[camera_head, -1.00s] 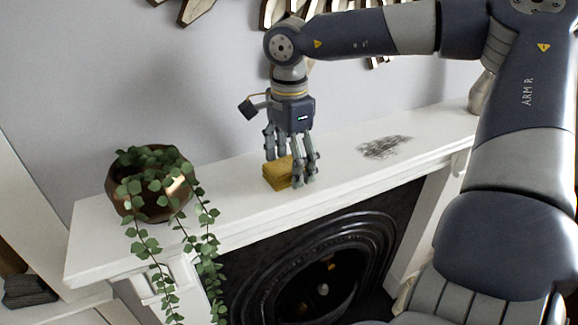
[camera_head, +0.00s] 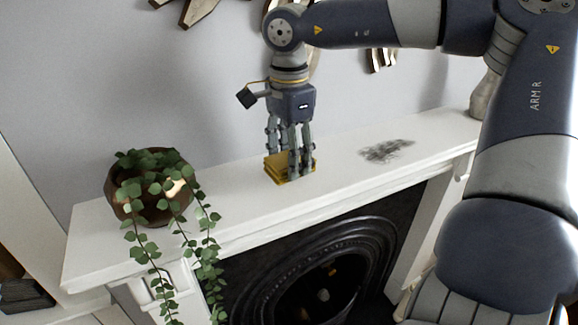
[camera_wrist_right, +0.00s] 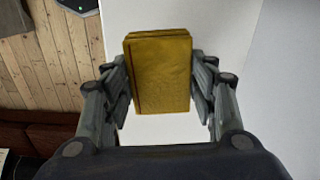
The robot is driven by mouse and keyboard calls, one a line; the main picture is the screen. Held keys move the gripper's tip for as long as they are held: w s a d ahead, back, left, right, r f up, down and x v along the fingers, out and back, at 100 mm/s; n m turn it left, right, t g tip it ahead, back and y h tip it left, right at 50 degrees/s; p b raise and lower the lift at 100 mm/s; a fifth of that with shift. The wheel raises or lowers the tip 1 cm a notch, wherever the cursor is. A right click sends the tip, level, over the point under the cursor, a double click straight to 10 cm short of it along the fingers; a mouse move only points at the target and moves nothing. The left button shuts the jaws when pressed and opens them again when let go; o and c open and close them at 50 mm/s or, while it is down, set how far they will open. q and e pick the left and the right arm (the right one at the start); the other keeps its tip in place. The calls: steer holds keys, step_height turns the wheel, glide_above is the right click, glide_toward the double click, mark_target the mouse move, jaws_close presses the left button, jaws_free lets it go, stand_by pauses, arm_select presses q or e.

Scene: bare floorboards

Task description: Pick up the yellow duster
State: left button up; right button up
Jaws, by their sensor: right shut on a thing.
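The yellow duster (camera_head: 278,169) is a folded, block-like cloth at the white mantel shelf, between the plant and a dark smudge. My right gripper (camera_head: 291,166) points down over it, with fingers on both sides. In the right wrist view the duster (camera_wrist_right: 161,75) sits between the two fingers of my right gripper (camera_wrist_right: 162,88), which are shut on it. I cannot tell whether the duster is still touching the shelf. My left gripper is not in view.
A trailing plant in a bronze pot (camera_head: 125,205) stands on the left of the mantel shelf (camera_head: 235,205). A dark smudge (camera_head: 386,150) marks the shelf on the right. A grey vase (camera_head: 484,97) stands at the far right. The fireplace opening (camera_head: 325,275) is below.

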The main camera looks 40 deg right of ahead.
step_height(320, 180, up, 26)
steer(key=shift+f+b, duration=0.25)
steer(key=shift+b, duration=0.1)
steer(key=o, duration=0.4)
steer(key=c, duration=0.3)
